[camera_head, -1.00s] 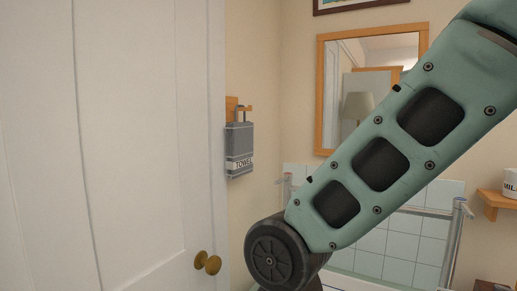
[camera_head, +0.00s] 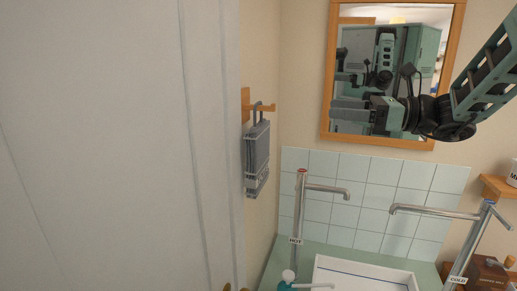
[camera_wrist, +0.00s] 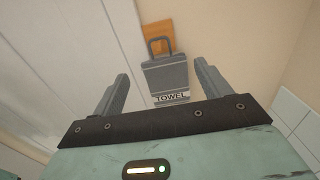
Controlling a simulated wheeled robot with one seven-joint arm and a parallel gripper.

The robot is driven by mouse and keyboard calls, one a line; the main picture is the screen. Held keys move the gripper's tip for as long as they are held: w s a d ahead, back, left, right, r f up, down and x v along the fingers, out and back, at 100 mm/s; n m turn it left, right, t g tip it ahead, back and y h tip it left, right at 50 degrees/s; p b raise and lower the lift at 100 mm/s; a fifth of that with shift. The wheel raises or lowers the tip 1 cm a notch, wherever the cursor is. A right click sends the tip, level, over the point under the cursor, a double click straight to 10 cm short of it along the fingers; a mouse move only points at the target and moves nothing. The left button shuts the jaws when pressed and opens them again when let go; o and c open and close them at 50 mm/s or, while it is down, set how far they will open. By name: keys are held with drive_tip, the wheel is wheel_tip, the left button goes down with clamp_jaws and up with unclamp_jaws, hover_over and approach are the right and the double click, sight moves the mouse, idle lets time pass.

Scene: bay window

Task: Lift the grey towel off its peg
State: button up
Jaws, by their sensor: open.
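The grey towel (camera_head: 257,150) hangs by a loop from a wooden peg (camera_head: 267,107) on the wall beside the white door. In the wrist view the towel (camera_wrist: 168,78), with a white band reading TOWEL, hangs below its wooden peg board (camera_wrist: 157,38). Its dark loop arches above its top edge. My gripper (camera_head: 334,109) is to the right of the towel in the head view, in front of the mirror, and points left. In the wrist view my gripper (camera_wrist: 161,68) has its fingers spread, one on each side of the towel's outline. Nothing is between them, and the towel is apart from them.
The white door (camera_head: 120,150) fills the left. A wood-framed mirror (camera_head: 325,70) hangs behind my arm. Below are a basin (camera_head: 365,275), a HOT tap (camera_head: 300,210), a COLD tap (camera_head: 470,245) and a soap bottle (camera_head: 289,281). A small shelf (camera_head: 495,188) is at right.

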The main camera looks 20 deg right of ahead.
sight(275, 107)
drive_tip(key=p+x, duration=0.3)
drive_tip(key=x, duration=0.5)
drive_tip(key=p+x, duration=0.4)
drive_tip(key=x, duration=0.4)
drive_tip(key=shift+s+a+f, duration=0.15)
drive_tip(key=shift+s+a, duration=0.05)
drive_tip(key=shift+a, duration=0.1)
drive_tip(key=shift+w+a+f, duration=0.15)
drive_tip(key=shift+w+a, duration=0.15)
drive_tip(key=c, duration=1.4)
